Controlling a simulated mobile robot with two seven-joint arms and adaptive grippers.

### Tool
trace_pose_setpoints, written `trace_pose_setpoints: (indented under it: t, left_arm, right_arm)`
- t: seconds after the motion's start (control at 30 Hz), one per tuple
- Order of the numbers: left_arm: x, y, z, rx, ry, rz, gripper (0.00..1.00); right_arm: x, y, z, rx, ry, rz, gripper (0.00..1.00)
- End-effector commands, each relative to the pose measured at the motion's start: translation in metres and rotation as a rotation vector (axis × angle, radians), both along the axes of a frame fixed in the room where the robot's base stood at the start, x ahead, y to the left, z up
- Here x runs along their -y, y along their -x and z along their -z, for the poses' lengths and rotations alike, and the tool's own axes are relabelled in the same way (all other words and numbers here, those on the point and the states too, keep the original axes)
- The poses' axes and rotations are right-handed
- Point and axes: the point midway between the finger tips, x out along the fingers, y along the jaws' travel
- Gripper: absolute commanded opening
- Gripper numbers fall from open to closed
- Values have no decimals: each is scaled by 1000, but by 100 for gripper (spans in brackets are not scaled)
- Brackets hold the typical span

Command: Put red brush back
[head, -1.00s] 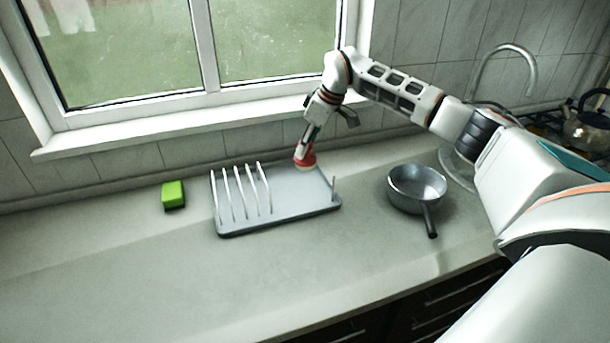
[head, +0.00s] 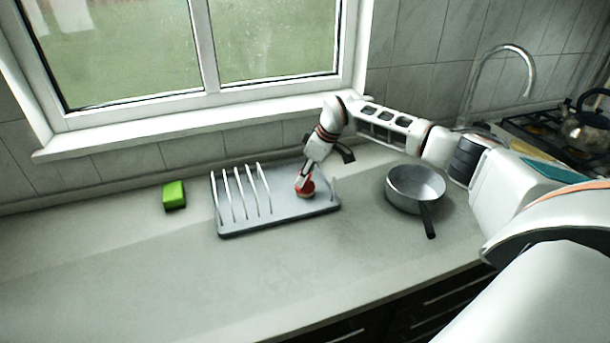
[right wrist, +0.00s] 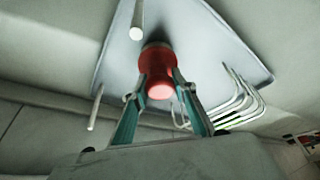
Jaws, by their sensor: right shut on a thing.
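The red brush (head: 307,188) is at the right part of the grey dish rack (head: 235,232). It looks upright, with its lower end at or just above the rack's tray; I cannot tell if it touches. My right gripper (head: 303,180) is shut on the brush from above. In the right wrist view the fingers of the gripper (right wrist: 160,84) close on both sides of the red brush (right wrist: 158,62), with the rack tray (right wrist: 205,45) behind it. My left gripper is not in view.
White rack prongs (head: 240,195) stand left of the brush and a short post (head: 334,189) stands to its right. A green sponge (head: 174,195) lies left of the rack. A metal pan (head: 415,190) sits to the right. The front counter is clear.

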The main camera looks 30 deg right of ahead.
Motion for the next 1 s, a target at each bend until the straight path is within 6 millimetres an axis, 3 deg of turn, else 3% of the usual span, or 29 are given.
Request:
trace_pose_setpoints:
  t: [0.17, 0.2, 0.23, 0.67, 1.0]
  left_arm:
    - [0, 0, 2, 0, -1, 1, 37]
    - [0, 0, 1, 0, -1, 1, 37]
    - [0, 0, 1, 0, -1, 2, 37]
    - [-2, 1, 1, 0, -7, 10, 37]
    - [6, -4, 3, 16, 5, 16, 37]
  right_arm:
    - [0, 0, 4, 0, 0, 0, 7]
    - [0, 0, 3, 0, 0, 0, 37]
    - [0, 0, 3, 0, 0, 0, 43]
    - [0, 0, -3, 2, 1, -1, 43]
    - [13, 20, -58, 3, 2, 0, 43]
